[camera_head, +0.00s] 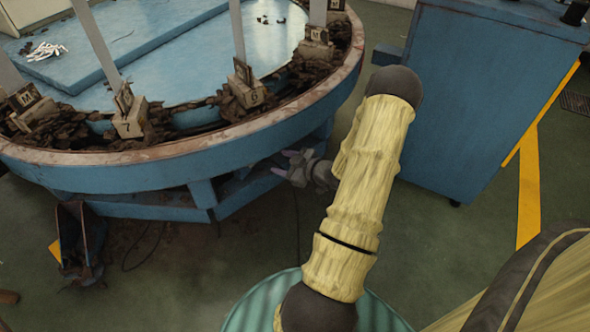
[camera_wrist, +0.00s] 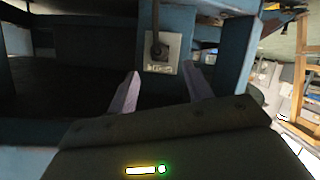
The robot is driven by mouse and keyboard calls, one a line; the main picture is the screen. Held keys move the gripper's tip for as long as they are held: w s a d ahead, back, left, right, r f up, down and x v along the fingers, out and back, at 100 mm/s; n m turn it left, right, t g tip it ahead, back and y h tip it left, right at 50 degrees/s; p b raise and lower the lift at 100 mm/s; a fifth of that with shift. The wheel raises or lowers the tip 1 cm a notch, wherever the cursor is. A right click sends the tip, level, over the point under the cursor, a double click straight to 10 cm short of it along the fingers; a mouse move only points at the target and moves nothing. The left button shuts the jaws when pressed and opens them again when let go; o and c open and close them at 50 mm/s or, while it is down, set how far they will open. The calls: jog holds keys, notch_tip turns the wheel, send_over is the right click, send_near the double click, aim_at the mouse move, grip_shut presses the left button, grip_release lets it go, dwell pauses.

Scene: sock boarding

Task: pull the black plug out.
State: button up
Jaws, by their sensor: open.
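The black plug (camera_wrist: 159,49) sits on a pale socket plate (camera_wrist: 161,69) in the upper middle of the wrist view, with a dark cord (camera_wrist: 155,18) rising from it. My gripper (camera_wrist: 164,84) is open, its two pale purple fingers apart to the left and right below the plug. Nothing shows between the fingertips, and the plug appears beyond them. In the head view my gripper (camera_head: 287,163) is beside the lower rim of the blue round machine (camera_head: 190,168). The plug and socket are not visible there.
Blue frame beams (camera_wrist: 238,60) stand close to the right of the socket in the wrist view. A blue cabinet (camera_head: 460,95) stands right of my arm. A dark pedal-like part (camera_head: 80,240) and thin cables lie by the machine's base. Green floor is open at lower left.

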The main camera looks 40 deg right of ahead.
aim_at(269, 159)
jog(key=b+x, duration=0.3)
jog(key=x, duration=0.4)
jog(key=shift+s, duration=0.1)
jog(key=c, duration=1.1)
